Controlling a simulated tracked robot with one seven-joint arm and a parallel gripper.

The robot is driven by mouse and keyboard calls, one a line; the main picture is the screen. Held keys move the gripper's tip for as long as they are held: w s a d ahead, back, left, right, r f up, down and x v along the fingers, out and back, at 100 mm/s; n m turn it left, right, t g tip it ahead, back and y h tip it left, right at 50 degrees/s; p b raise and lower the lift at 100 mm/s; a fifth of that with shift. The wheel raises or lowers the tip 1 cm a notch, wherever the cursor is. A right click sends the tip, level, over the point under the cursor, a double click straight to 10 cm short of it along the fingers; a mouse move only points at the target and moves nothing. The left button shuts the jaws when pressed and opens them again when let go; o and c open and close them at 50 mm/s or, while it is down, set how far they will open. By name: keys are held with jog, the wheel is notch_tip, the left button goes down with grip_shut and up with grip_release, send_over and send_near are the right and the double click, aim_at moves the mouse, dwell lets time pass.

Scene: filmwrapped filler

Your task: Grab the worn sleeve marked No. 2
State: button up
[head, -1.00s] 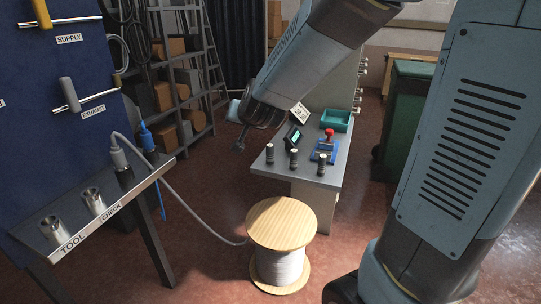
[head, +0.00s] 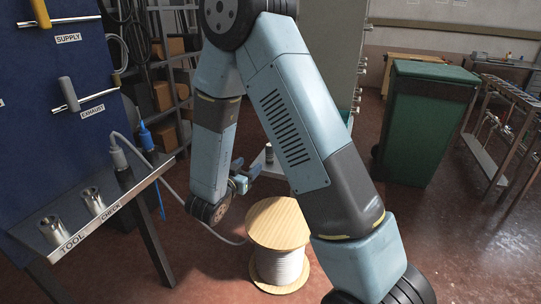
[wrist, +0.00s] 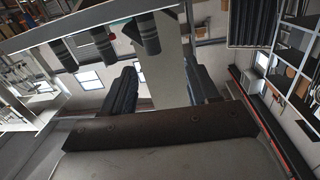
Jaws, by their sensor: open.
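Three dark cylindrical sleeves stand in a row on the grey bench; the wrist view shows them upside down, as a left one (wrist: 65,54), a middle one (wrist: 103,42) and a right one (wrist: 147,34). I cannot read any number, so I cannot tell which is No. 2. In the head view only the leftmost sleeve (head: 269,153) shows; my arm hides the others. My gripper (wrist: 160,70) is open and empty, its fingers apart, with the right sleeve ahead of the gap. It also shows in the head view (head: 250,172), low beside the bench's left end.
The bench (head: 262,168) is mostly behind my arm. A wooden cable reel (head: 279,222) stands on the floor in front of it. A tool rack (head: 105,207) with two metal cups is at left. A green bin (head: 422,120) stands at right.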

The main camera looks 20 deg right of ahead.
aim_at(268, 153)
jog(key=shift+h, duration=0.4)
jog(key=x, duration=0.8)
jog(key=shift+s+d+f, duration=0.25)
jog(key=shift+s+f, duration=0.05)
jog(key=x, duration=0.4)
jog(key=shift+s+d+f, duration=0.1)
jog(key=shift+s+d, duration=0.05)
jog(key=shift+d, duration=0.05)
jog(key=shift+w+d, duration=0.4)
jog(key=shift+w, duration=0.05)
jog(key=c, duration=1)
